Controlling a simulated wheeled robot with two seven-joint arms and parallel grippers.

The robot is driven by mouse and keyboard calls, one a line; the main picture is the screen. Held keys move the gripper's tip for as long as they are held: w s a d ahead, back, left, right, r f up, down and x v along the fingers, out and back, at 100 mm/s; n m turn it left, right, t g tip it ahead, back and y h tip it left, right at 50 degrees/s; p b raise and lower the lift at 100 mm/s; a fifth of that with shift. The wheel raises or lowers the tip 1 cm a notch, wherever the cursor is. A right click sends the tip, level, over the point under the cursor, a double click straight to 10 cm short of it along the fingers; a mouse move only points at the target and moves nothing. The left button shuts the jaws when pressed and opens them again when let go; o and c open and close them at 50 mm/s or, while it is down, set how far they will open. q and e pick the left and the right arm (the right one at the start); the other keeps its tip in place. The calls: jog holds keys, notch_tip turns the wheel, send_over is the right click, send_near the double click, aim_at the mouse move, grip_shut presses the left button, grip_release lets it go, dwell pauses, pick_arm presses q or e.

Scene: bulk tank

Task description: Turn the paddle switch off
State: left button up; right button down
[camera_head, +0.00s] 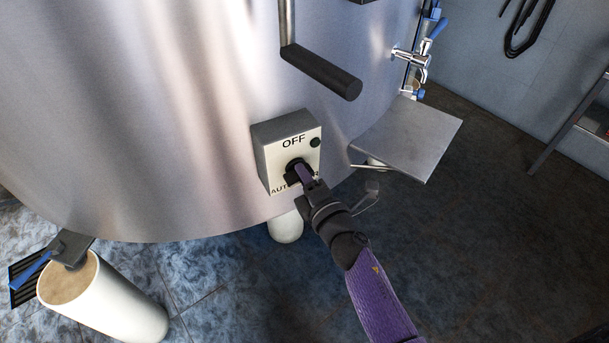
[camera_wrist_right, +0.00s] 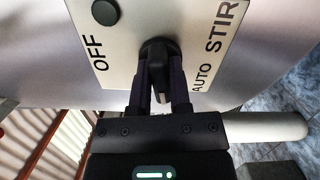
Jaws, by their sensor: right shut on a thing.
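The paddle switch (camera_head: 295,170) is a black knob on a pale control box (camera_head: 265,160) on the tank's side. The box face reads OFF at the top and AUTO at the lower left; the lower-right word is mostly covered by my gripper. The right wrist view shows the black knob (camera_wrist_right: 157,55) with OFF, AUTO and STIR around it. My right gripper (camera_head: 304,177) is at the box face, its two fingers (camera_wrist_right: 158,92) on either side of the knob's paddle, shut on it. Which word the paddle points to is hard to tell. My left gripper is out of view.
The big steel tank (camera_head: 130,100) fills the left. A bent lever with a black grip (camera_head: 322,72) hangs above the box. A metal plate (camera_head: 410,135) juts out to the right, below a chrome tap (camera_head: 410,58). White legs (camera_head: 105,300) stand below.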

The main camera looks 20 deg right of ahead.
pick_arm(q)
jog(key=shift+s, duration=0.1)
pick_arm(e)
jog(key=shift+m+p, duration=0.45)
jog(key=shift+m, duration=0.65)
jog(key=m+p, duration=0.1)
jog(key=m, duration=0.3)
jog(key=m+p, duration=0.1)
jog(key=m, duration=0.2)
jog(key=m+p, duration=0.2)
jog(key=m, duration=0.3)
jog(key=shift+f, duration=0.1)
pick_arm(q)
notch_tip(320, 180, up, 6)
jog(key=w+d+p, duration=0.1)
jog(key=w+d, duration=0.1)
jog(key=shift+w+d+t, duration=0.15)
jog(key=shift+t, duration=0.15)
pick_arm(e)
jog(key=shift+a+f+m, duration=0.1)
jog(key=shift+m, duration=2.5)
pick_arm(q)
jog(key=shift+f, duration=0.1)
